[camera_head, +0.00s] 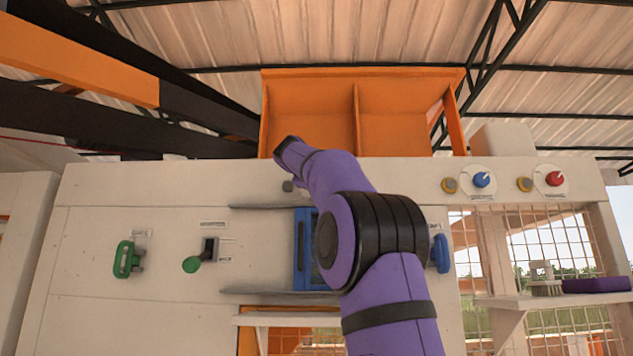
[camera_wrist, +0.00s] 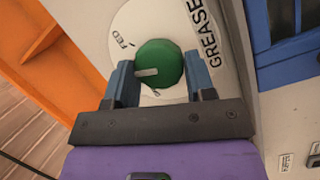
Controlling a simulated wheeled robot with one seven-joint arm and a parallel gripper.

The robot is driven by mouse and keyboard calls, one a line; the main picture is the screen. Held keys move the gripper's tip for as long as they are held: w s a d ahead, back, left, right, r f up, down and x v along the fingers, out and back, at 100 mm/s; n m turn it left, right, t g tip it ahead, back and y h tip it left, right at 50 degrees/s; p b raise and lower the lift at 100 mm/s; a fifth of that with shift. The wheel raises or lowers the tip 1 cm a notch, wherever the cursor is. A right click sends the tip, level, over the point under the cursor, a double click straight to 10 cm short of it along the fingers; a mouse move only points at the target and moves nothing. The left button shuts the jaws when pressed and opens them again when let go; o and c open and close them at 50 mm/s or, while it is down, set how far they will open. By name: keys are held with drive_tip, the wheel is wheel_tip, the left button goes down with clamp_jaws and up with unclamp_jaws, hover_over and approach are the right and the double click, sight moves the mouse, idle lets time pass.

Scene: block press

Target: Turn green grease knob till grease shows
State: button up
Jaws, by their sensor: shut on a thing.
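The green grease knob (camera_wrist: 165,58) sits on a pale round dial plate (camera_wrist: 137,24) in the wrist view. The plate is marked GREASE on the right and FED at the upper left. The knob's pale pointer line lies toward the left of the picture. My gripper (camera_wrist: 160,68) is shut on the knob, with one blue-grey finger on each side. In the head view my purple arm reaches up to the top of the white panel, and the grease knob and gripper fingers are hidden there.
The white press panel (camera_head: 85,230) carries a green handle (camera_head: 125,259), a green-tipped lever (camera_head: 192,264) and a blue handle (camera_head: 441,254). An orange hopper (camera_head: 408,120) stands on top. Blue (camera_head: 482,180) and red (camera_head: 555,179) knobs sit at the right. A shelf (camera_head: 520,300) juts out below them.

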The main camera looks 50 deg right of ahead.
drive_tip(key=m+y, duration=0.1)
drive_tip(key=m, duration=0.4)
drive_tip(key=shift+r+y, duration=0.1)
drive_tip(key=shift+y, duration=0.3)
idle(0.4)
drive_tip(key=o, duration=0.9)
drive_tip(key=v, duration=1)
drive_tip(key=shift+s+a+r, duration=0.1)
drive_tip(key=shift+a, duration=0.2)
